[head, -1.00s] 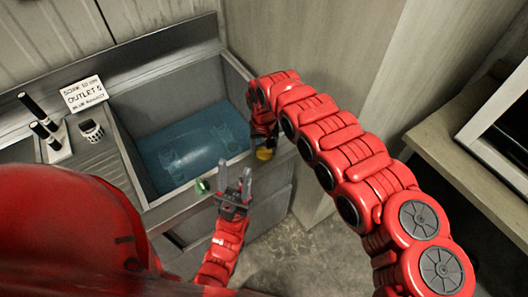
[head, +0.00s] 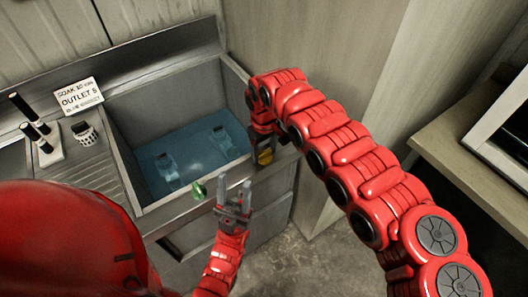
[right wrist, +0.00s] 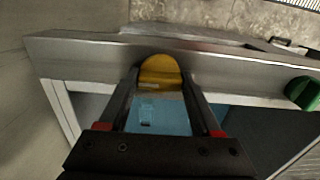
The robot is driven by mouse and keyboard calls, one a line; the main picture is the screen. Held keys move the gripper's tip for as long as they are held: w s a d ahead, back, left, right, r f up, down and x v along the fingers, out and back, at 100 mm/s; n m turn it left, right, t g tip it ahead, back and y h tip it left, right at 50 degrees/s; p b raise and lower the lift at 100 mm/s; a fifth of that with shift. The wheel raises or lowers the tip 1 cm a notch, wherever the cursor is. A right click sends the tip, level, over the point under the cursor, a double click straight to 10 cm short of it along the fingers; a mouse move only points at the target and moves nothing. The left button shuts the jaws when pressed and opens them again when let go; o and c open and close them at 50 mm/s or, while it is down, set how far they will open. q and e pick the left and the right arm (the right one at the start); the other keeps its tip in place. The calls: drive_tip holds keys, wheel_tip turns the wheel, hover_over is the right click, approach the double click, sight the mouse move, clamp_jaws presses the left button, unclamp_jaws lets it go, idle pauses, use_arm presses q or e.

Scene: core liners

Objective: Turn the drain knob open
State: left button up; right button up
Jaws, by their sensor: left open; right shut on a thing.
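A yellow knob (head: 265,157) sits on the front rim of the grey sink (head: 184,205). A green knob (head: 198,191) sits further left on the same rim. My right gripper (head: 263,146) is shut on the yellow knob from above. In the right wrist view the yellow knob (right wrist: 160,70) lies between the fingertips, and the green knob (right wrist: 303,93) is at the right edge. My left gripper (head: 234,190) is open and empty, pointing up in front of the sink, right of the green knob. No label on either knob is readable.
Blue water (head: 190,150) lies in the basin with two clear objects in it. A white sign (head: 79,96) reading "OUTLET" stands behind the left counter. A rack with black handles (head: 42,143) and a small round container (head: 84,134) stand there. A wooden table (head: 470,165) is at right.

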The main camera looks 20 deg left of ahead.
sight(264, 151)
drive_tip(key=o, duration=1.4)
wheel_tip(264, 151, up, 17)
drive_tip(key=b, duration=0.4)
drive_tip(key=shift+r, duration=0.2)
